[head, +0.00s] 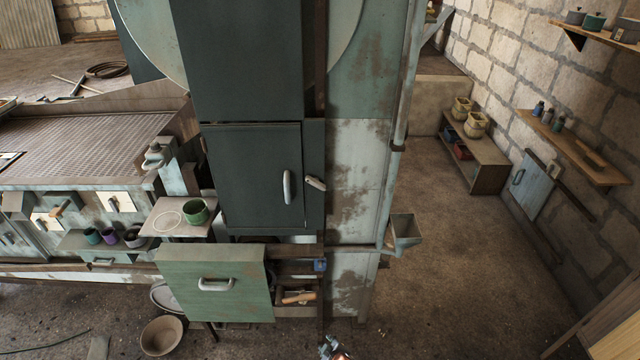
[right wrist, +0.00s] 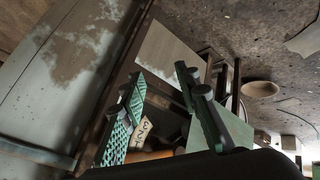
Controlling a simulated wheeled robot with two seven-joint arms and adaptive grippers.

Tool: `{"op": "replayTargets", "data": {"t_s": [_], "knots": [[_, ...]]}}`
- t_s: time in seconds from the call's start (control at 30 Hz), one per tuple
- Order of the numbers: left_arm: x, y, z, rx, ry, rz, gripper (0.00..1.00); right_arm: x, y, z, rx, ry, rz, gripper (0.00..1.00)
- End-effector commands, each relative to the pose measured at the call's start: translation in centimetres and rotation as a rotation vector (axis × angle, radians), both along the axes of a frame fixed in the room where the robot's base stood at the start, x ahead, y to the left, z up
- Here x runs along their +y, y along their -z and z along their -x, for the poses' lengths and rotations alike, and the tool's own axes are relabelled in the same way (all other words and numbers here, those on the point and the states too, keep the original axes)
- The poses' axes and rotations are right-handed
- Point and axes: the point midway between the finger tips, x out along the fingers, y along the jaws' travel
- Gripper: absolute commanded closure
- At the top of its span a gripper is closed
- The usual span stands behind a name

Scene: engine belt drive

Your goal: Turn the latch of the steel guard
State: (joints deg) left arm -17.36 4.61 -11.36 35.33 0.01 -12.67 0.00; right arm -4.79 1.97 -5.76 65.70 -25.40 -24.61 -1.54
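The steel guard (head: 253,165) is a dark green panel, closed flat on the front of a tall machine, with a pale vertical handle (head: 287,187). The latch (head: 316,184) is a small pale lever on the frame just right of the guard; it lies tilted, its right end lower. My right gripper (head: 334,349) is at the bottom edge of the head view, well below the latch and apart from it. In the right wrist view its green-padded fingers (right wrist: 160,110) stand apart with nothing held. My left gripper is out of view. The latch cannot be made out in the right wrist view.
A green drawer front (head: 215,285) juts out below the guard, beside an open compartment holding a wooden-handled tool (head: 298,298). A funnel-shaped cup (head: 405,230) sticks out at right. A small shelf (head: 180,216) carries a green cup (head: 195,211). Floor at right is clear.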

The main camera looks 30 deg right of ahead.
Motion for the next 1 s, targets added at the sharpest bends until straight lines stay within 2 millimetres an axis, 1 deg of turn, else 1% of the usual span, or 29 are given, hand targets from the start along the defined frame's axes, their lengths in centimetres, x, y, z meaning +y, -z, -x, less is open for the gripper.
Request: {"op": "replayTargets", "data": {"t_s": [0.03,0.07,0.1,0.17,0.2,0.27,0.3,0.37,0.4,0.5,0.6,0.7,0.77,0.83,1.0], "knots": [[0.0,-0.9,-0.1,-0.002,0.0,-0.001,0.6,-0.3,-5.7,-4.3,-0.08,-0.012,0.044,0.7],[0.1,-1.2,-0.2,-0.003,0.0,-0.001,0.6,-0.5,-8.7,-6.4,-0.121,-0.016,0.073,0.7],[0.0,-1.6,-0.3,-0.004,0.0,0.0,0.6,-0.8,-12.8,-8.9,-0.174,-0.018,0.111,0.7],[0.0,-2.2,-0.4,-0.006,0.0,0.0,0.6,-1.4,-19.2,-12.2,-0.257,-0.016,0.17,0.7],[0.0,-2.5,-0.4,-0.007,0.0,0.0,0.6,-1.8,-23.6,-14.0,-0.312,-0.01,0.211,0.7],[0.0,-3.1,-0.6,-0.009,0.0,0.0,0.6,-2.5,-30.4,-16.1,-0.392,0.008,0.27,0.7],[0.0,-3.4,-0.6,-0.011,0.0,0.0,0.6,-3.0,-34.7,-17.1,-0.442,0.023,0.309,0.7],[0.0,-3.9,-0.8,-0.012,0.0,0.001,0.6,-3.7,-40.9,-17.9,-0.513,0.051,0.363,0.7],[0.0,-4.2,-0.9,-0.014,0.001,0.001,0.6,-4.2,-44.5,-18.2,-0.555,0.071,0.394,0.7],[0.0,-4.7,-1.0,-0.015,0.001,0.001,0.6,-5.1,-52.1,-18.0,-0.64,0.121,0.459,0.7],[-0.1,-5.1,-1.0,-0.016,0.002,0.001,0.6,-5.9,-57.1,-17.3,-0.697,0.161,0.504,0.7],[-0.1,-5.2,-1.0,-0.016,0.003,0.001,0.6,-6.3,-59.6,-16.9,-0.724,0.184,0.526,0.7],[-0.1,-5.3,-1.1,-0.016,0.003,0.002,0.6,-6.5,-60.2,-17.0,-0.731,0.19,0.533,0.7],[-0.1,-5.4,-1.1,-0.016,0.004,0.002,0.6,-6.9,-60.4,-17.5,-0.733,0.191,0.537,0.7],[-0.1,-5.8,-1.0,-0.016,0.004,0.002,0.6,-8.3,-60.4,-19.8,-0.732,0.189,0.537,0.7]]}}
